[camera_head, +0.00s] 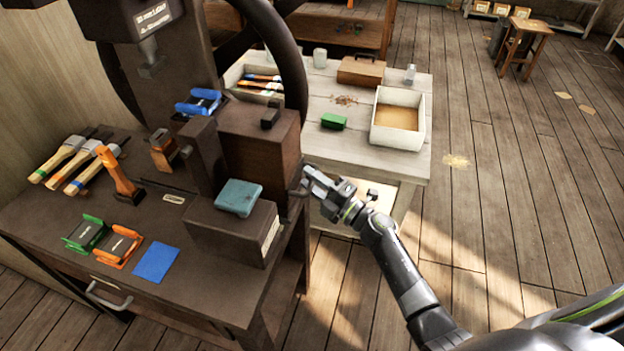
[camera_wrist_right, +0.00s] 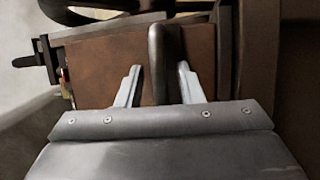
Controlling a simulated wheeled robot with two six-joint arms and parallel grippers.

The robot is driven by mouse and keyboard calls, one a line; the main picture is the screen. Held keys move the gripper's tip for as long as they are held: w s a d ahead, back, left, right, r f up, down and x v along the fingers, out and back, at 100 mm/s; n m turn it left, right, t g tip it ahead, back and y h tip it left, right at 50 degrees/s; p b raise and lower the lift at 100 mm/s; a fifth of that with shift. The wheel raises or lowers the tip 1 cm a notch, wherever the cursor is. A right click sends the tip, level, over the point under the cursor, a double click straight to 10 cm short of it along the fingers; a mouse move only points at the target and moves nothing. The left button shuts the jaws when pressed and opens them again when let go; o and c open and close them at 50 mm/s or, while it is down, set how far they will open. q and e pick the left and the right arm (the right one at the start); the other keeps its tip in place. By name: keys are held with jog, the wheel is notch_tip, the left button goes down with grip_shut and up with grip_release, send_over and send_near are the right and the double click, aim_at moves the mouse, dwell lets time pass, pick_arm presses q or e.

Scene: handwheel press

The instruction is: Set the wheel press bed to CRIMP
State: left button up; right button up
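The dark press (camera_head: 155,65) stands on a brown bench at the left, with its large handwheel (camera_head: 292,60) on its right side. No legible CRIMP mark shows, and I cannot tell which part is the bed. My right gripper (camera_head: 312,180) is at the right side of the press, beside a small dark handle (camera_head: 298,188). In the right wrist view my right gripper (camera_wrist_right: 161,82) is open. Its fingers stand on either side of a dark upright bar (camera_wrist_right: 165,60), with gaps visible; contact is not apparent. My left gripper is out of view.
A teal pad (camera_head: 239,197) lies on a brown block (camera_head: 225,232). A pale table (camera_head: 350,150) stands behind.

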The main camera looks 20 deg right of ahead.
grip_shut()
dwell(0.3)
jog(key=shift+a, duration=0.1)
jog(key=w+a, duration=0.1)
jog(key=a, duration=0.1)
jog(key=w+a, duration=0.4)
jog(key=a, duration=0.1)
jog(key=shift+b, duration=0.4)
jog(key=shift+w+a, duration=0.15)
jog(key=shift+a, duration=0.2)
jog(key=shift+r, duration=0.1)
